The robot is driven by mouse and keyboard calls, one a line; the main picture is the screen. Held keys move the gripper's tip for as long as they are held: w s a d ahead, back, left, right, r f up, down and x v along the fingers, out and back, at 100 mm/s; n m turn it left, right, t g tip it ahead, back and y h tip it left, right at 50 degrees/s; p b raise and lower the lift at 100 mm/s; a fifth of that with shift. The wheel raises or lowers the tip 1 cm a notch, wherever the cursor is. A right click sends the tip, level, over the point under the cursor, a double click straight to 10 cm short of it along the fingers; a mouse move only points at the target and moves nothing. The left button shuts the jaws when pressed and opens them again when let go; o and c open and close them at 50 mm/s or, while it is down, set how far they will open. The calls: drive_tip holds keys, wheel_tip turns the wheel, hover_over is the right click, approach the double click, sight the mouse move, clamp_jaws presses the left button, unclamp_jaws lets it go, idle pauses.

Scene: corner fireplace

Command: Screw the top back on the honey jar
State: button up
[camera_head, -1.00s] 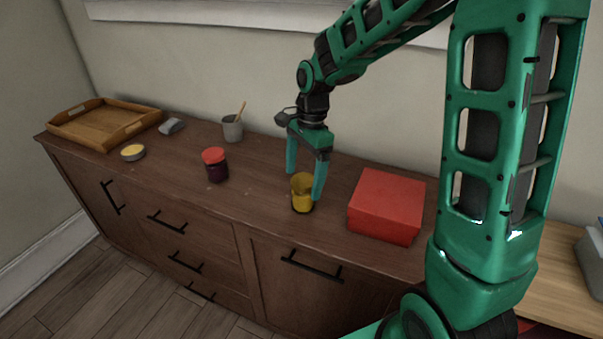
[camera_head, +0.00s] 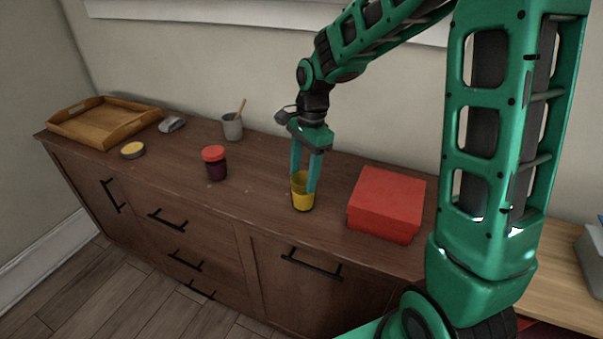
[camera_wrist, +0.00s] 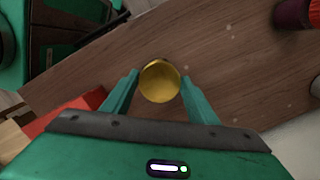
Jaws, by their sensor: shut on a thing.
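The honey jar (camera_head: 302,201) is a yellow, round jar, upright on the sideboard left of the red box, and its top looks open. My gripper (camera_head: 308,184) points down over it, with one finger on each side, shut on the jar. In the wrist view the round yellow mouth of the honey jar (camera_wrist: 160,82) lies between the two fingertips of my gripper (camera_wrist: 160,78). A flat yellow disc with a dark rim (camera_head: 132,150), which looks like the top, lies on the sideboard at the left, in front of the tray.
A dark jar with a red lid (camera_head: 215,163) stands left of the honey jar. A red box (camera_head: 387,204) is close on the right. A grey cup with a stick (camera_head: 232,127), a small grey object (camera_head: 172,125) and a wooden tray (camera_head: 72,129) stand farther back. The sideboard (camera_head: 255,185) is bare between them.

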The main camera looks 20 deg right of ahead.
drive_tip(key=shift+m, duration=1.5)
drive_tip(key=shift+m, duration=0.6)
drive_tip(key=shift+m+t, duration=0.3)
drive_tip(key=shift+m, duration=0.6)
drive_tip(key=shift+s+f+m, duration=0.1)
drive_tip(key=shift+m, duration=1.4)
